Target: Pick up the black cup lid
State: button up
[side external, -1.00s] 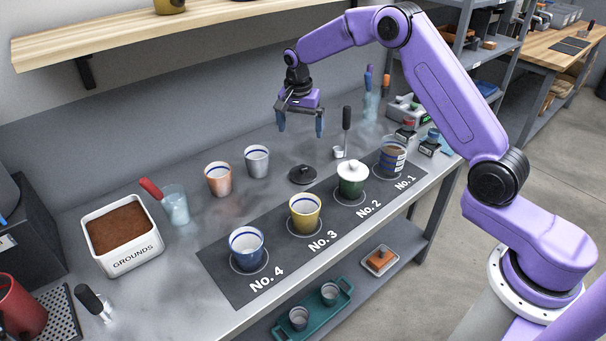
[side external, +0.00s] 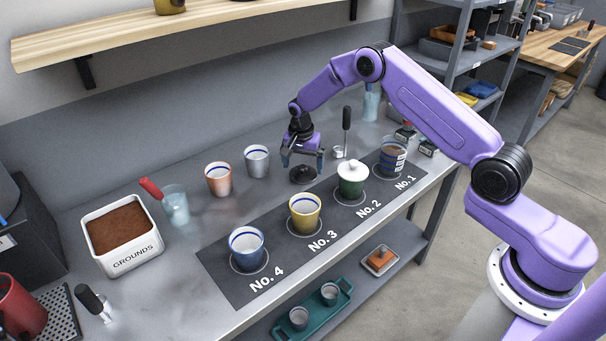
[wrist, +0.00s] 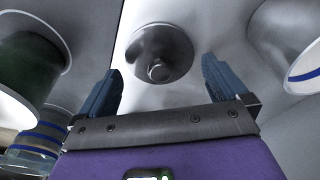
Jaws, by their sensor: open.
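The black cup lid (side external: 303,175) lies on the grey counter just behind the dark numbered mat. It is round with a small knob on top. In the wrist view the lid (wrist: 160,42) shows between and beyond my blue fingertips, with its knob facing the camera. My gripper (side external: 303,162) is above the lid with its fingers pointing down. In the wrist view my gripper (wrist: 158,78) is open and empty, with one finger on each side of the lid's line. I cannot tell the exact height left between the fingertips and the counter.
A green cup with a white lid (side external: 352,180) stands near my gripper, on No. 2. A grey cup (side external: 257,161) and an orange cup (side external: 218,179) stand to the left. A yellow cup (side external: 305,214) is in front. A dark-handled tool (side external: 346,130) stands behind to the right.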

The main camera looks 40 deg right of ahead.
jog(key=shift+w+d+f, duration=0.1)
jog(key=shift+f, duration=0.8)
jog(key=c, duration=0.8)
